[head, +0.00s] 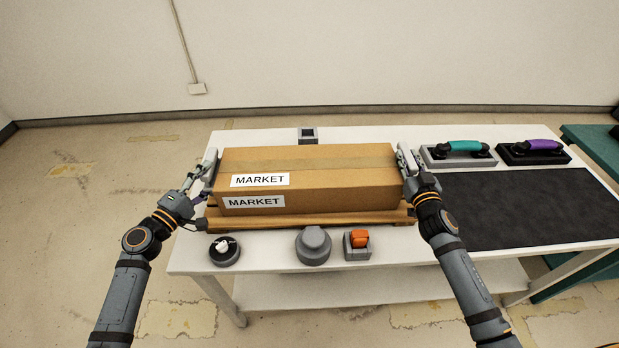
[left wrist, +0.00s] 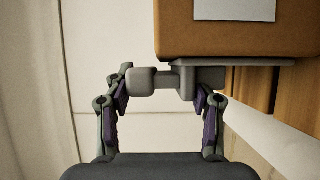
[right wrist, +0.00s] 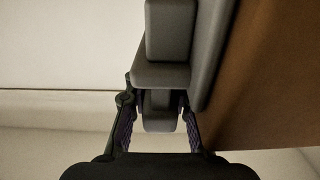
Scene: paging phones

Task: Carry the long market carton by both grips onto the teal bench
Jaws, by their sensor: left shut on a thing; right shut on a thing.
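The long brown market carton (head: 340,185), with two white MARKET labels, is level over a wooden slatted base (head: 320,219) on the white table. I cannot tell whether it touches the base. My left gripper (head: 203,178) is at its left end, shut on a grey grip (left wrist: 172,80). The carton's side also shows in the left wrist view (left wrist: 200,35). My right gripper (head: 412,167) is at its right end, shut on the other grey grip (right wrist: 159,108). The teal bench (head: 595,146) is partly in view at the far right.
On the white table (head: 370,135), a dark mat (head: 530,208) lies right of the carton, with teal-handled (head: 462,147) and purple-handled (head: 540,145) items behind it. A black round item (head: 224,252), a grey knob (head: 313,246) and an orange switch (head: 359,240) stand in front. A small grey block (head: 308,135) stands behind.

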